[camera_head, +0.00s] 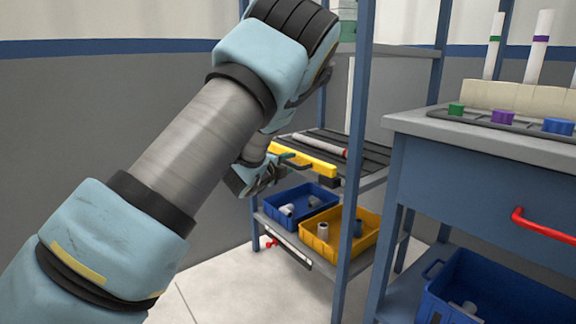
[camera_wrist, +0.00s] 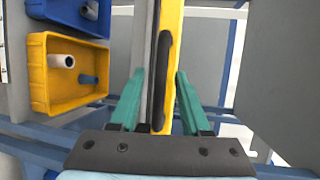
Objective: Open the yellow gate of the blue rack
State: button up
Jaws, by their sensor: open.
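The yellow gate (camera_head: 303,159) is a long bar along the front edge of the upper shelf of the blue rack (camera_head: 353,150). In the wrist view the gate (camera_wrist: 173,40) runs up the picture, with a dark handle (camera_wrist: 162,80) along it. My gripper (camera_head: 284,158) is at the gate's left part in the head view. In the wrist view its two green fingers (camera_wrist: 159,100) are open, one on each side of the gate and handle. I cannot tell whether either finger touches them. My arm hides the rack's left part in the head view.
A light pipe (camera_head: 320,145) lies on the dark shelf behind the gate. A blue bin (camera_head: 312,198) and a yellow bin (camera_head: 352,232) with fittings stand on the lower shelf. A blue workbench (camera_head: 480,170) with a red handle (camera_head: 540,224) stands at right. Floor is clear in front.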

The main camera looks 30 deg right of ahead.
jog(key=shift+c, duration=0.4)
grip_shut()
dwell(0.9)
